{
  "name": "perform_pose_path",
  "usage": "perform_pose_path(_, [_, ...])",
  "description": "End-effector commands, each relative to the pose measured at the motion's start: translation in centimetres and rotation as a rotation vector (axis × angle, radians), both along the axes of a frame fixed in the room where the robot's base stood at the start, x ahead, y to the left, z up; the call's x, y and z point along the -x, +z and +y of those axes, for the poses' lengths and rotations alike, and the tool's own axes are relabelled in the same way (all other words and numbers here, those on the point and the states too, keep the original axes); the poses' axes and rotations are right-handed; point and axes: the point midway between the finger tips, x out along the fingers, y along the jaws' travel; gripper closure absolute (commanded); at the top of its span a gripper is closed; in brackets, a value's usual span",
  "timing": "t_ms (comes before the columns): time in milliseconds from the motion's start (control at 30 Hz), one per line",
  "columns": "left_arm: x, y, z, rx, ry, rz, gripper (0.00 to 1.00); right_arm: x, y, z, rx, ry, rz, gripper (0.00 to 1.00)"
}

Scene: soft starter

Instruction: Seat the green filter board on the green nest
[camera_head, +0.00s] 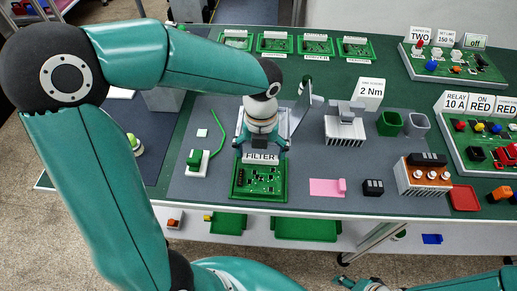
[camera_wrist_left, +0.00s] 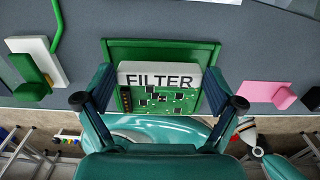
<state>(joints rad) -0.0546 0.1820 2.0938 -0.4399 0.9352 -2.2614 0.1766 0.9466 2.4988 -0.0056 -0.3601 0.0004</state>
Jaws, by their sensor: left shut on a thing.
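My left gripper (camera_head: 261,150) is shut on the green filter board (camera_head: 260,180), gripping it at the white FILTER label block. In the left wrist view the board (camera_wrist_left: 160,102) sits between my two fingers (camera_wrist_left: 158,102), with its dark chips facing up. The green nest (camera_head: 236,194) lies under and around the board; its raised rim shows behind the label in the left wrist view (camera_wrist_left: 160,44). The board lies over the nest's area, but I cannot tell whether it touches the nest floor.
A white block with a green part (camera_head: 198,162) stands left of the nest. A pink piece (camera_head: 326,187) and a black block (camera_head: 373,187) lie to its right. A finned heat sink (camera_head: 344,131) stands behind. The table's front edge is close to the nest.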

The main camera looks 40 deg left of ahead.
Motion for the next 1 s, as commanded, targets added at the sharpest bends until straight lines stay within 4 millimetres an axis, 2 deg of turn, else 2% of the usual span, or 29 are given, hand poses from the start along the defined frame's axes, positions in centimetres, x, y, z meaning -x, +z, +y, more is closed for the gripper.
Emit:
perform_pose_path(933, [0.0,-1.5,0.0,0.0,0.0,0.0,0.42,0.0,-1.1,0.0,0.0,0.0,0.0,0.4])
perform_pose_path(967, [0.0,-1.5,0.0,0.0,0.0,0.0,0.04,0.0,-1.0,0.0,0.0,0.0,0.0,0.4])
perform_pose_path(1000, [0.0,-1.4,0.0,0.0,0.0,0.0,0.0,0.0,-1.0,0.0,0.0,0.0,0.0,0.4])
